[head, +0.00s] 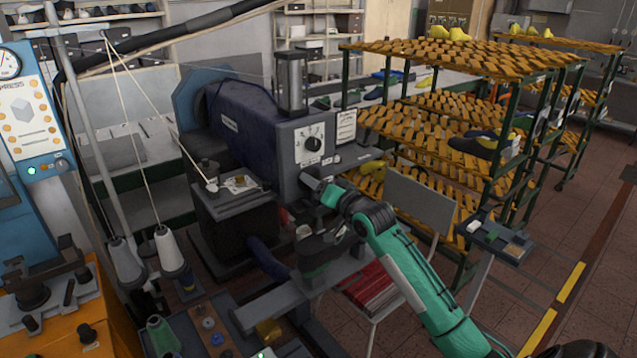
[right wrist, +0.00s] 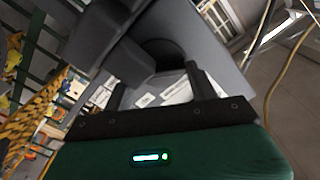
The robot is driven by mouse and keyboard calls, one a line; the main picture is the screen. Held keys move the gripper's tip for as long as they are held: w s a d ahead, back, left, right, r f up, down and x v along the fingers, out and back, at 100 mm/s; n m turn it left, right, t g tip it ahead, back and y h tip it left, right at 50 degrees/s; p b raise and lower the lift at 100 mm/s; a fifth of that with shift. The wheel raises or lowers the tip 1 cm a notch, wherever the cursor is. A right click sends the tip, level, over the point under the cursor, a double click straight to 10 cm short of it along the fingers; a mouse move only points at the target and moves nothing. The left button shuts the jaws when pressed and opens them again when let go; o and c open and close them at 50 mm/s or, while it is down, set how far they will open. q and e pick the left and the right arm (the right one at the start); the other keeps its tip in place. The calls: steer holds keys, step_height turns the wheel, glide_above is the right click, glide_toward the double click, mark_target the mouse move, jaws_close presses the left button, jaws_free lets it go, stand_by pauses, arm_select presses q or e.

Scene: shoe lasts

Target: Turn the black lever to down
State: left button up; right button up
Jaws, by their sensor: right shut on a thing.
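The black lever (head: 311,182) sticks out from the front of the grey machine panel (head: 290,160), below a round black dial. My right gripper (head: 327,194) is at the lever, its green arm coming in from the lower right, and is shut on it. The gripper hides part of the lever, so its exact angle is hard to tell. In the right wrist view, the two dark fingers (right wrist: 157,88) stand on either side of a dark grey shape that joins a round hub (right wrist: 165,53). My left gripper is not in view.
A black dial (head: 313,144) sits above the lever. Open tiled floor lies at the right.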

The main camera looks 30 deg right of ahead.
steer(key=shift+r, duration=0.1)
steer(key=o, duration=1)
steer(key=shift+s+f+b, duration=0.2)
steer(key=shift+s+b, duration=0.1)
steer(key=shift+s, duration=0.15)
steer(key=s+d+b, duration=0.1)
steer(key=s+b, duration=0.3)
steer(key=s, duration=0.9)
steer(key=shift+r+b, duration=0.15)
steer(key=shift+b, duration=0.15)
